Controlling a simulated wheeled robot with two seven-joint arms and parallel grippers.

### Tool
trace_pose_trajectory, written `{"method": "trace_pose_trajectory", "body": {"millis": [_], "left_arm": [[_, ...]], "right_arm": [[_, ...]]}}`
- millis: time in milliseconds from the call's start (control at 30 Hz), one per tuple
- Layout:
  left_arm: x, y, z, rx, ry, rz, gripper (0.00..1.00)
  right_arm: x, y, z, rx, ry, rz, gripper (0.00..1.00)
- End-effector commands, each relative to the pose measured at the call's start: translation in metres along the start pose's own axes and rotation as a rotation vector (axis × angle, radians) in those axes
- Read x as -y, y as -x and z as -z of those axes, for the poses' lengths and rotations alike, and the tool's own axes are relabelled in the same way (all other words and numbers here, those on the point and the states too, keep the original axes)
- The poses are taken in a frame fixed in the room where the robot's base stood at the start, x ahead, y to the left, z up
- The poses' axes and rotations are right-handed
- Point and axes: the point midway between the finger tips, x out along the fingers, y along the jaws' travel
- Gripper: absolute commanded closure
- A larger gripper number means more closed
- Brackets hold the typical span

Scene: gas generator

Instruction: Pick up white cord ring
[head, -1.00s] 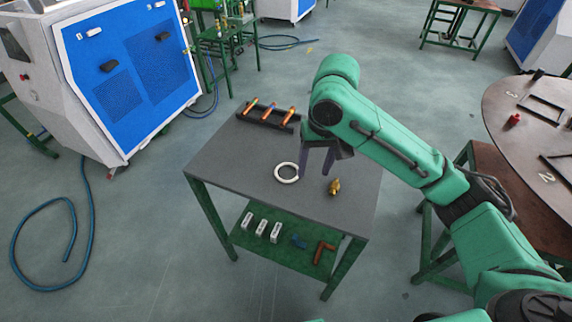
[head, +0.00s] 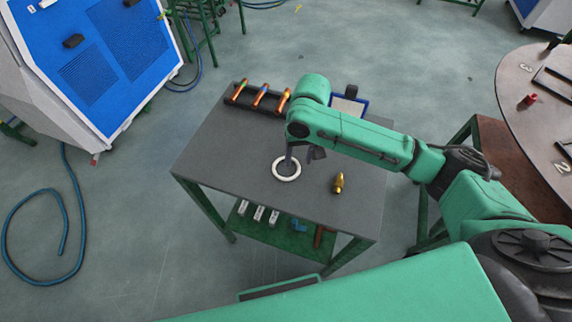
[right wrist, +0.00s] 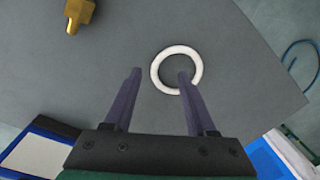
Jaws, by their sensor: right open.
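The white cord ring (head: 286,175) lies flat on the grey table top (head: 225,150) in the head view. It also shows in the right wrist view (right wrist: 158,80), ahead of the fingers. My left gripper is not in view.
A brass fitting (head: 338,183) stands on the table right of the ring. A black rack (head: 240,101) with several coloured torches is at the back. A blue-framed tray (head: 352,104) is at the back right. White blocks (head: 258,213) lie on the lower shelf.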

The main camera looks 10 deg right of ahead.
Motion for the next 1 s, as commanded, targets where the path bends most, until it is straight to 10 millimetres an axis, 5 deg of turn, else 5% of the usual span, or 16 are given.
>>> {"method": "trace_pose_trajectory", "body": {"millis": [133,367,533,1000], "left_arm": [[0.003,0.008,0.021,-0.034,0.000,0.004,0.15],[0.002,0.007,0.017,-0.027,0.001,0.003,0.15],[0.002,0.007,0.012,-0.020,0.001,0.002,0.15],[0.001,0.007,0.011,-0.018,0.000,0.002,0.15]], "right_arm": [[0.000,-0.026,-0.002,0.003,-0.001,-0.001,0.43],[0.000,-0.032,-0.001,-0.001,0.001,-0.001,0.43],[0.000,-0.032,-0.001,0.000,0.001,-0.001,1.00],[0.000,-0.030,-0.001,0.000,0.000,0.000,1.00]]}}
